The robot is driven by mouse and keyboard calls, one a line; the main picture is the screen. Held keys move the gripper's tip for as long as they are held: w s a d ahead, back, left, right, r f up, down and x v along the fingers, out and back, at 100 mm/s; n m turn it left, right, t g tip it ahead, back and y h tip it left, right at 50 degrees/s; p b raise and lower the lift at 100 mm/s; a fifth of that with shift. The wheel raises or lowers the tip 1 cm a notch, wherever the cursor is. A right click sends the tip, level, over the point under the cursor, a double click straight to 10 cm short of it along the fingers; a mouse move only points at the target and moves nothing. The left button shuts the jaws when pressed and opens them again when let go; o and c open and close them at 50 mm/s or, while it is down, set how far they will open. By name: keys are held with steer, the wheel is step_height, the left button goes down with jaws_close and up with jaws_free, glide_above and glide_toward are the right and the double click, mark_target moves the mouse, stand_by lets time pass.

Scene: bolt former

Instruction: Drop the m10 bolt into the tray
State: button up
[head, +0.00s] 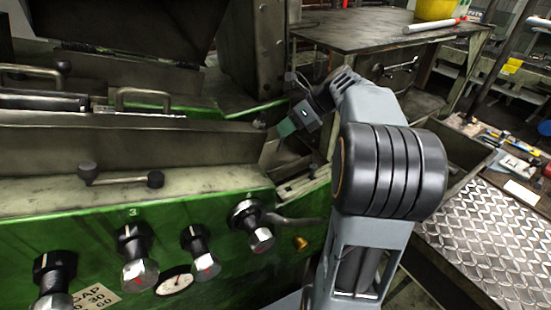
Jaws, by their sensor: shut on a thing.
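My gripper (284,128) is at the end of my grey arm, over the right end of the green machine. Its dark body and greenish fingers point down and to the left. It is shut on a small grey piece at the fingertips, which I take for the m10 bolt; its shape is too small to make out.
The green machine (120,250) fills the left, with black-and-silver knobs, a lever (290,220) and handles sticking out. A metal table (370,32) with a yellow container (435,9) stands behind. A tread-plate surface (485,240) and cluttered bench are at right.

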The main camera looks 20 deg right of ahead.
steer(key=o, duration=0.8)
steer(key=shift+o, duration=0.2)
steer(key=v, duration=0.7)
steer(key=shift+d+r, duration=0.2)
steer(key=shift+s, duration=0.1)
